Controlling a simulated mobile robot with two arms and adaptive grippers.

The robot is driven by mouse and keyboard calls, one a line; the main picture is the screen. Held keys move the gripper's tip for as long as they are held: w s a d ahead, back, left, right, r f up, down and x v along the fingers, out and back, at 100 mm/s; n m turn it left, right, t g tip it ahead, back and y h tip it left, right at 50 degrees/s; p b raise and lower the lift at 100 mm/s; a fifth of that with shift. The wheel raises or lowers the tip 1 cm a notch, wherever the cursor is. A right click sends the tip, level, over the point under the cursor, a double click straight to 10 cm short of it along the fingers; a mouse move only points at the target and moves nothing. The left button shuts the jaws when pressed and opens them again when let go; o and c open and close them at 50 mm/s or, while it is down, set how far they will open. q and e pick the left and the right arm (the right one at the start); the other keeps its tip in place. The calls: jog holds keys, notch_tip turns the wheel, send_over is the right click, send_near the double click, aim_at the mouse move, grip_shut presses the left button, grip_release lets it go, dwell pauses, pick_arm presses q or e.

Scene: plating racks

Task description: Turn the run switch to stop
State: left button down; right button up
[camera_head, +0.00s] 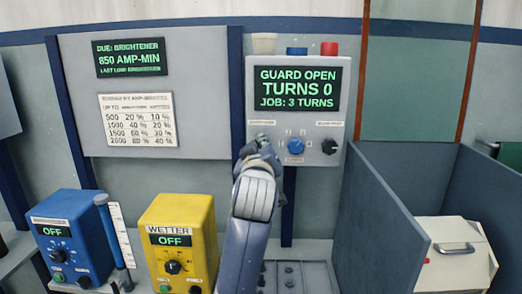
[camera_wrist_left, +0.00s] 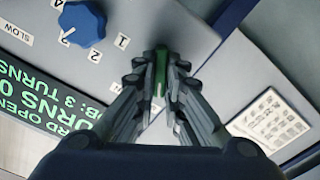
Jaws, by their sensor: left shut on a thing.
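The control box (camera_head: 252,100) hangs on the wall, with a lit screen reading "GUARD OPEN, TURNS 0, JOB: 3 TURNS". My left gripper (camera_head: 259,149) is at the lower left of its face and mostly hides the control there. In the left wrist view the gripper (camera_wrist_left: 161,72) is shut on a narrow green switch handle (camera_wrist_left: 161,62), which I take to be the run switch. Its label is too small to read, so I cannot tell which position it points to. My right gripper is not in view.
A blue numbered knob (camera_head: 296,146) and a black knob (camera_head: 329,146) sit to the right of the gripped switch. Lamps (camera_head: 329,48) top the box. Blue (camera_head: 70,240) and yellow WETTER (camera_head: 178,240) units, both OFF, stand lower left. A grey-walled bay (camera_head: 385,220) is lower right.

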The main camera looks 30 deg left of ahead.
pick_arm(q)
jog(key=shift+n, duration=0.6)
jog(key=c, duration=1.7)
grip_release()
jog(key=v, duration=1.2)
jog(key=shift+s+a, duration=0.1)
jog(key=shift+f, duration=0.1)
